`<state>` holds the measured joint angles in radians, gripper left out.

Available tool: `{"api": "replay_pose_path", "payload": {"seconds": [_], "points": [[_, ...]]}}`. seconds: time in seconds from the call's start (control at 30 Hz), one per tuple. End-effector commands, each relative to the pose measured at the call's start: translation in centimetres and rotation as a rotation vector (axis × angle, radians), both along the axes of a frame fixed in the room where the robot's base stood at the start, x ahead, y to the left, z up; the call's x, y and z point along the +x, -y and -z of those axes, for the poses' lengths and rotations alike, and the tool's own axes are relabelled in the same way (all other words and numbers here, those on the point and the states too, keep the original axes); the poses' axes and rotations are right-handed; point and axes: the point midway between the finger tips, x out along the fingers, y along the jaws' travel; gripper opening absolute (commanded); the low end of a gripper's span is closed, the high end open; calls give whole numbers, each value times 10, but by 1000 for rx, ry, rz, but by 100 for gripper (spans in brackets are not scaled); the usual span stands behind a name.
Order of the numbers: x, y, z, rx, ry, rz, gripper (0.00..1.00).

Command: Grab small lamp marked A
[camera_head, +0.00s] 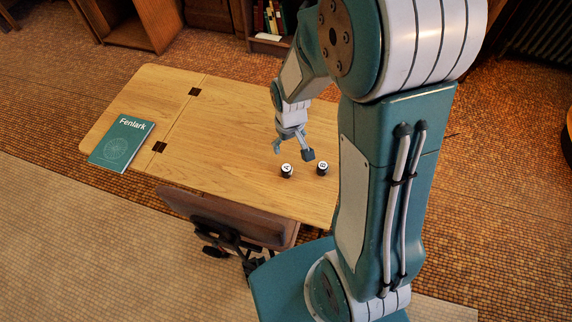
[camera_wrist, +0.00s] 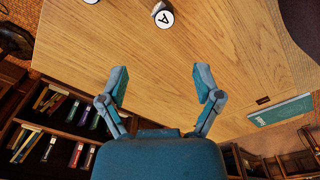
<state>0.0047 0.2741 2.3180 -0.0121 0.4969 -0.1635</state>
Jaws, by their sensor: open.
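The small lamp marked A (camera_head: 286,170) is a short black cylinder with a white top, standing on the wooden drafting board (camera_head: 225,125). In the wrist view the lamp marked A (camera_wrist: 165,18) is near the top edge, its letter readable. My gripper (camera_head: 292,151) is open and empty above the board, just behind lamp A in the head view. In the wrist view my open gripper (camera_wrist: 162,84) has its fingers spread wide, with bare board between them and the lamp beyond the tips.
A similar lamp (camera_head: 322,168) stands close to the right of lamp A, its letter hard to read. A green book (camera_head: 122,141) lies at the board's left end and shows in the wrist view (camera_wrist: 281,110). Bookshelves (camera_wrist: 62,138) stand behind the board.

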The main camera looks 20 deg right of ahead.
Motion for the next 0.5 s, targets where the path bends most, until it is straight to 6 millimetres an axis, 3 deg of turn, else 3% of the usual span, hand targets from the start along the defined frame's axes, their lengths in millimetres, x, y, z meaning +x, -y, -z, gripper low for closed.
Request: {"api": "replay_pose_path", "payload": {"seconds": [0.1,0.37,0.5], "points": [[0,2,28,2,-38,-12,83],[0,7,54,7,-57,-19,83],[0,6,76,7,-57,-19,83]]}}
